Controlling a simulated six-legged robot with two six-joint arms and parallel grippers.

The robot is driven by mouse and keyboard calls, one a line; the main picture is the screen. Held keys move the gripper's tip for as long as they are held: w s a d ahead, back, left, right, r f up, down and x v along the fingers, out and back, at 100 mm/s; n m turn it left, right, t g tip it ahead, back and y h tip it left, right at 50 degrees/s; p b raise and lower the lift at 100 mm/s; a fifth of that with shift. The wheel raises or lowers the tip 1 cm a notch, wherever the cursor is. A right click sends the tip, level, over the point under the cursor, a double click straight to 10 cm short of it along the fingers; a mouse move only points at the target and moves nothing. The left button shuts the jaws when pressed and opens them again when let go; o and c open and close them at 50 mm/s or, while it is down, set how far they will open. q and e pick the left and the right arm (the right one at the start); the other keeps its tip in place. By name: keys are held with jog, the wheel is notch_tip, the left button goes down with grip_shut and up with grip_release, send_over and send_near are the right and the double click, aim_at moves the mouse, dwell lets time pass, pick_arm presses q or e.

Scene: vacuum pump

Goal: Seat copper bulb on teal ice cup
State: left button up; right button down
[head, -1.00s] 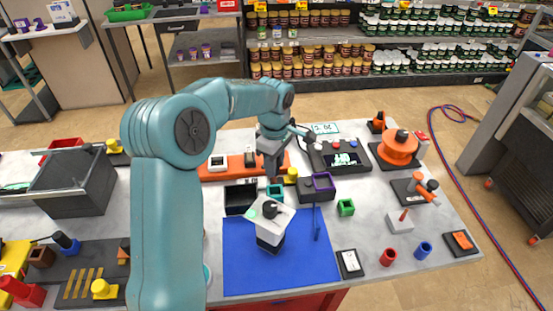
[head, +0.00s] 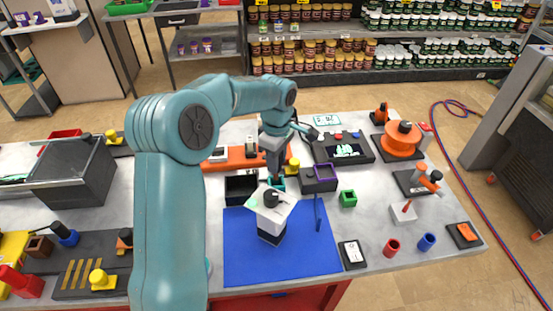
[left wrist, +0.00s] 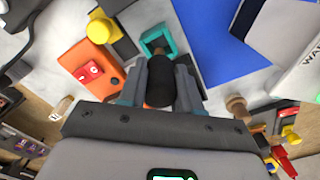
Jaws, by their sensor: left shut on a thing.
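The teal ice cup (head: 278,182) is a small square open frame near the back edge of the blue mat. It also shows in the left wrist view (left wrist: 171,34), just beyond my fingertips. My left gripper (head: 275,165) is above the cup in the head view, pointing down. In the left wrist view its fingers are shut on a black cylinder (left wrist: 160,84) with a small brownish tip, which I take for the copper bulb. The tip overlaps the cup's near rim in the picture. I cannot tell whether they touch. My right gripper is not in view.
A white-and-black box (head: 271,213) stands on the blue mat (head: 245,262) in front of the cup. A black open bin (head: 239,189) is left of the cup. A purple-rimmed dark block (head: 320,180) is to its right. A yellow knob (head: 292,165) and orange base (head: 240,160) are close behind.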

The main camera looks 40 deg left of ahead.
pick_arm(q)
jog(key=shift+s+d+r, duration=0.1)
jog(key=shift+w+f, duration=0.2)
jog(key=shift+f, duration=0.2)
jog(key=shift+s, duration=0.1)
jog(key=shift+f+b, duration=0.1)
jog(key=shift+b, duration=0.2)
jog(key=shift+f+b, duration=0.55)
jog(key=shift+f, duration=0.15)
jog(key=shift+f+b, duration=0.55)
jog(key=shift+f, duration=0.1)
dwell(0.4)
jog(key=shift+f, duration=0.35)
